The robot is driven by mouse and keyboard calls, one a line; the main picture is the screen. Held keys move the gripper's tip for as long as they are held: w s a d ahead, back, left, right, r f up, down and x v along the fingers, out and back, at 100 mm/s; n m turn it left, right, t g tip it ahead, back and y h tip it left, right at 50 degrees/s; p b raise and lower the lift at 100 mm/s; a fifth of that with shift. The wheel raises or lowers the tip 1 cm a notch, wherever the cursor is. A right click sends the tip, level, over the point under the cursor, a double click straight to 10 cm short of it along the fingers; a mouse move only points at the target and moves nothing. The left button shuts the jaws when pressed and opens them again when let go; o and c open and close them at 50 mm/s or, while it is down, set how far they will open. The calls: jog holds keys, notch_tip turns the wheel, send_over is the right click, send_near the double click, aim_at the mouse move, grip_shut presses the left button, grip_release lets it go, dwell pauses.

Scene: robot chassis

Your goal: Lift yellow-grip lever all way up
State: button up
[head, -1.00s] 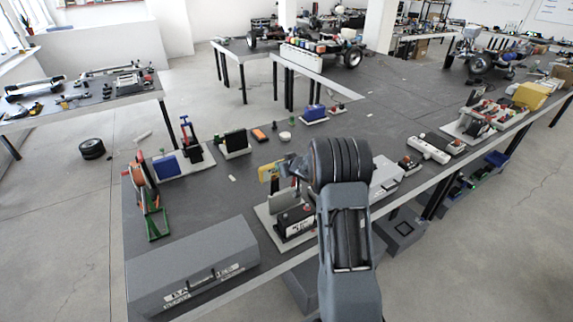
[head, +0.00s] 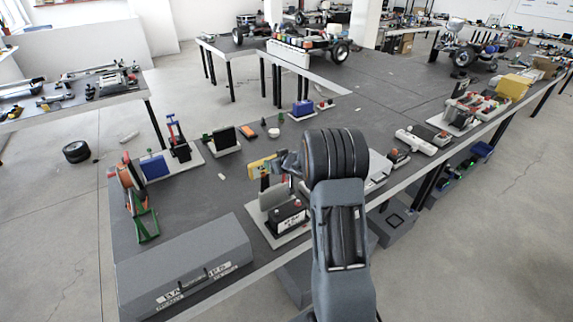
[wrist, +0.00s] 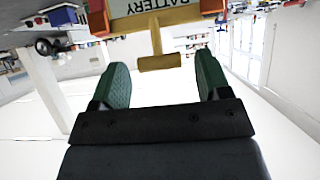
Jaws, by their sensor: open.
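In the wrist view, a yellow T-shaped grip (wrist: 160,62) hangs from a yellow-edged plate with an upside-down BATTERY label (wrist: 155,20). My gripper (wrist: 163,72) is open, with one green finger on each side of the grip's line. The grip shows in the gap near the fingertips, with visible space to both fingers; its exact depth is hard to tell. In the head view, a yellow piece (head: 260,168) stands above a black battery-like box (head: 288,214) on a pale base. My gripper (head: 284,162) is close to its right; my wrist hides part of this area.
A long grey case (head: 185,265) lies at the table's front left. A green frame (head: 143,218) and a blue block (head: 153,166) stand behind it. White units (head: 415,140) lie to the right of my arm. The dark tabletop between is partly clear.

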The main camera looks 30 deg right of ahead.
jog(key=v, duration=1.1)
jog(key=shift+s+r, duration=0.1)
